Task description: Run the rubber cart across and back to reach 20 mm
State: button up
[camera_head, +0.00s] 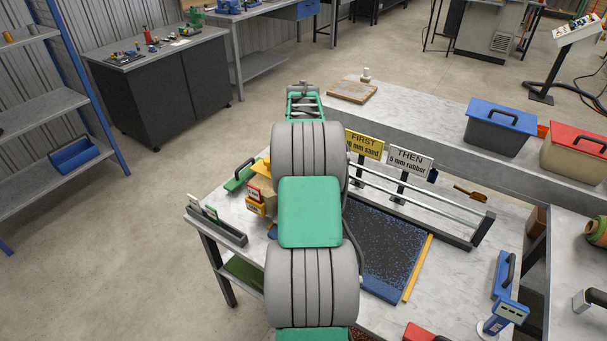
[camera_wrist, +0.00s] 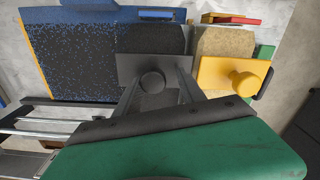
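The rubber cart (camera_wrist: 150,40), dark grey with dark fill and a round knob, stands beside the tray in the wrist view. My gripper (camera_wrist: 160,82) is open, its fingers on either side of that knob with a gap visible. The sand cart (camera_wrist: 228,45), yellow with a yellow knob, stands just right of it. The tray (camera_head: 383,292) has a blue edge and holds black fill with blue specks, denser in places; the fill also shows in the wrist view (camera_wrist: 75,60). In the head view my arm hides the gripper and the rubber cart.
Metal rails (camera_head: 420,195) run along the tray's far side. A yellow "FIRST" sign (camera_head: 364,144) and a white "THEN 5 mm rubber" sign (camera_head: 409,161) stand behind it. A yellow bar (camera_head: 418,268) lies at the tray's right. A blue gauge (camera_head: 508,313) stands at lower right.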

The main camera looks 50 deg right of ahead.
jog(key=shift+o, duration=0.3)
jog(key=shift+s, duration=0.15)
notch_tip(320, 180, up, 8)
jog(key=shift+f+b, duration=0.1)
jog(key=shift+b, duration=0.6)
